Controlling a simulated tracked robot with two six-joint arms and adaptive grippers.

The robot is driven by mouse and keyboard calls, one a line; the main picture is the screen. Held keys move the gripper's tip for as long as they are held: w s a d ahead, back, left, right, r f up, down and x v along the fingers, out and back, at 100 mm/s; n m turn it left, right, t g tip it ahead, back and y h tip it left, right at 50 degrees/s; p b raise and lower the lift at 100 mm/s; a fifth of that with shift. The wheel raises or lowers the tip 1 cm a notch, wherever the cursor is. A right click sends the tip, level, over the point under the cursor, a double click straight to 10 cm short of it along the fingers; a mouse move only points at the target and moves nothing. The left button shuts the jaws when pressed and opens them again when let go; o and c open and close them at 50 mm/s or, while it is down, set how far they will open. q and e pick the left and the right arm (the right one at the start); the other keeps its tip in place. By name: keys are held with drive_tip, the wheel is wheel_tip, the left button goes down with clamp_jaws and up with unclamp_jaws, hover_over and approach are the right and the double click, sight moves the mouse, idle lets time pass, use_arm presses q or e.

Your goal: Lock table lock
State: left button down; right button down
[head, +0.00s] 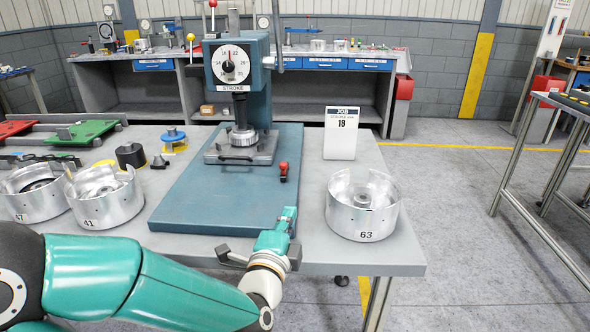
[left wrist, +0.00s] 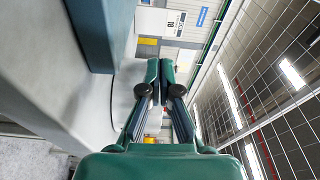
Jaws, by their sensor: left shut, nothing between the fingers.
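A small red-topped lever (head: 283,170) stands on the right side of the blue base plate (head: 200,200) of the press. It looks like the table lock, but no label on it can be read. My left gripper (head: 289,212) is at the plate's front right corner, nearer to me than the red lever and apart from it. Its fingers are shut with nothing between them, and they show together in the left wrist view (left wrist: 159,78). The red lever cannot be made out in the left wrist view. My right gripper is not in view.
The press column (head: 258,90) with its STROKE dial (head: 231,64) rises behind the plate. A metal drum marked 63 (head: 362,205) stands right of my gripper. Drum 41 (head: 103,197) is at the left. A job card (head: 340,133) stands at the back right.

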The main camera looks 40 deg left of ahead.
sight(284, 166)
use_arm(q)
drive_tip(key=shift+w+a+r+p, duration=0.2)
drive_tip(key=shift+w+p, duration=0.15)
drive_tip(key=shift+p, duration=0.25)
drive_tip(key=shift+p+x, duration=0.9)
drive_tip(key=shift+p, duration=0.3)
drive_tip(key=p+x, duration=0.1)
drive_tip(key=x, duration=1.6)
drive_tip(key=shift+w+f+p, duration=0.15)
drive_tip(key=shift+w+p, duration=0.05)
drive_tip(key=shift+p, duration=0.1)
drive_tip(key=shift+s+a+f, duration=0.1)
drive_tip(key=shift+s+a, duration=0.8)
drive_tip(key=shift+a, duration=0.2)
drive_tip(key=shift+s+a+f, duration=0.1)
drive_tip(key=shift+s+a, duration=0.35)
